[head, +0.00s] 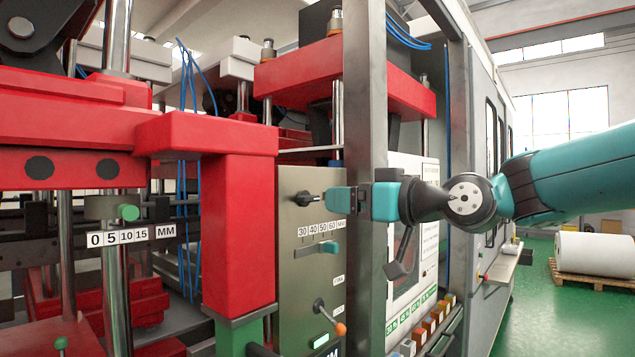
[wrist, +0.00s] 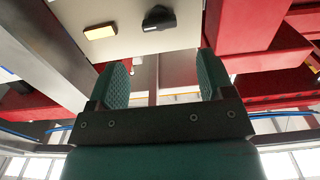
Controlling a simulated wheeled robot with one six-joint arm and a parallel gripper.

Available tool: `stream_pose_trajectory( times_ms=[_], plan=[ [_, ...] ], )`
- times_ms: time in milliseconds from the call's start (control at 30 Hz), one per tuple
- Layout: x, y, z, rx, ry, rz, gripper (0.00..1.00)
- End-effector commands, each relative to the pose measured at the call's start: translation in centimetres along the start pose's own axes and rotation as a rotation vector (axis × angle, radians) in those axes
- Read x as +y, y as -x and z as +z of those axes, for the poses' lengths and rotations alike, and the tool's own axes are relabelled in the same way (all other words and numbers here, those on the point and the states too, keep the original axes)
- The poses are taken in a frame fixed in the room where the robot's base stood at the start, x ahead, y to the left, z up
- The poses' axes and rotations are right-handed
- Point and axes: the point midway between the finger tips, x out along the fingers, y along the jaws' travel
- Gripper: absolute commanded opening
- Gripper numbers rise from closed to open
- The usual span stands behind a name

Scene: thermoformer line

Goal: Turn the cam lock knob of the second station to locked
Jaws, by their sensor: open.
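A black knob (head: 308,198) with a short pointed handle sits high on the grey-beige control panel (head: 296,272). It is probably the cam lock knob; its lock marks cannot be read. My gripper (head: 342,200) is just right of the knob, at about its height, and appears apart from it. In the wrist view my gripper (wrist: 163,75) has its two teal fingers spread, with nothing between them. A dark knob-like part (wrist: 158,19) shows beyond the fingertips on a pale panel; I cannot tell surely that it is the same knob.
A grey upright post (head: 365,110) stands close by my gripper. Below the knob are a numbered scale, a teal slider (head: 330,248) and a lever with an orange ball (head: 340,328). A red press frame (head: 238,230) stands left of the panel.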

Motion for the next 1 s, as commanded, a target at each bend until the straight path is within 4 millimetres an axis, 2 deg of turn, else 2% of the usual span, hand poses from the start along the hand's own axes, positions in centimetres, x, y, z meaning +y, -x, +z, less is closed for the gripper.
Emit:
stream_pose_trajectory(
  times_ms=[100, 300, 500, 767, 800, 833, 1000],
  plan=[
    [-0.1, -2.8, -0.5, -0.003, -0.002, -0.002, 0.74],
    [0.0, -6.1, -0.3, -0.002, -0.001, 0.000, 0.74],
    [0.0, -7.6, -0.1, -0.001, -0.001, 0.001, 0.74],
    [0.1, -7.7, 0.1, -0.001, -0.001, 0.002, 0.74],
    [0.1, -7.7, 0.1, -0.001, -0.001, 0.002, 0.72],
    [0.1, -7.7, 0.1, -0.001, -0.001, 0.002, 0.65],
    [0.1, -7.7, 0.1, -0.001, -0.001, 0.002, 0.26]
  ],
)
